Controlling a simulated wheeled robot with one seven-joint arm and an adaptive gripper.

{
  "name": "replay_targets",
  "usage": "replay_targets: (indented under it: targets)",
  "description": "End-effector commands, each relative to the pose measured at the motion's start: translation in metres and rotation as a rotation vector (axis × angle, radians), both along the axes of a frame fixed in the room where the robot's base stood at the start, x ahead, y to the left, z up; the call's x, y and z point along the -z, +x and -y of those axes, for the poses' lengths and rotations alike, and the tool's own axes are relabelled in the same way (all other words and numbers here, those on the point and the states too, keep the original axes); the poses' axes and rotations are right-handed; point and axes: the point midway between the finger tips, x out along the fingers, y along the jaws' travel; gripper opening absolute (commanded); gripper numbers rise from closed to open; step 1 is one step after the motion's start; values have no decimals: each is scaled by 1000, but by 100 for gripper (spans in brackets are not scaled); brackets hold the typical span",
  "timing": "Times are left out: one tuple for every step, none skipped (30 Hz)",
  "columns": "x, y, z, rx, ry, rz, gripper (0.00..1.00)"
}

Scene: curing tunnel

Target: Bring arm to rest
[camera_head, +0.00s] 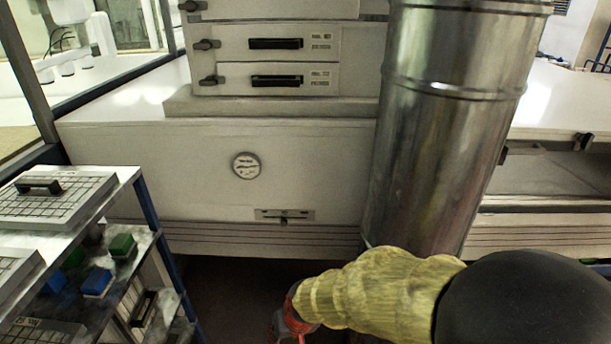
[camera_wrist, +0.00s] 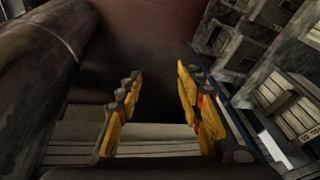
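My arm, with a yellow cover and a black link, reaches in from the lower right of the head view. Its red wrist end is low, in front of the white cabinet (camera_head: 315,165), and the fingers are cut off by the bottom edge. In the wrist view my gripper (camera_wrist: 160,85) has two yellow fingers standing apart. Nothing is between them; the dark brown floor (camera_wrist: 150,40) shows through the gap.
A shelf rack (camera_head: 125,180) with trays and green and blue blocks stands at the left. A large metal duct (camera_head: 445,110) rises behind my arm. A drawer unit (camera_head: 275,60) sits on the cabinet. Dark floor lies open between rack and arm.

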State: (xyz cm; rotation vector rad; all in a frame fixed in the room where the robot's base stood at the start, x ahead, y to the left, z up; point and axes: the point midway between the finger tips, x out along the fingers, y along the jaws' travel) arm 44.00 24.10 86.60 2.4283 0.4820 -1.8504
Motion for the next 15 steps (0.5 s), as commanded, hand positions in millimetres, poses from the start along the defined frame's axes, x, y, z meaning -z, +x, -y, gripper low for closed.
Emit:
replay_targets:
  targets:
    - [-22, -13, 20, -3, -13, -22, 37]
    - [-33, -22, 31, -7, -24, -39, 37]
    - [-47, -35, 47, -9, -38, -59, 37]
    - [-58, -44, 59, -10, -50, -72, 37]
    - [-68, -53, 70, -8, -60, -82, 37]
    - [-81, -64, 86, -6, -74, -92, 37]
    - [-91, -73, 97, -1, -84, -97, 37]
    - [-99, -81, 108, 5, -94, -101, 37]
    - [-111, -92, 122, 14, -105, -102, 37]
    - [-120, -99, 133, 23, -114, -100, 37]
    - [-128, -107, 143, 33, -122, -96, 37]
    - [-139, -116, 156, 48, -131, -85, 37]
    - [-147, -122, 165, 61, -135, -74, 37]
    - [-155, -126, 174, 74, -139, -56, 37]
    - [-165, -133, 185, 96, -143, -31, 37]
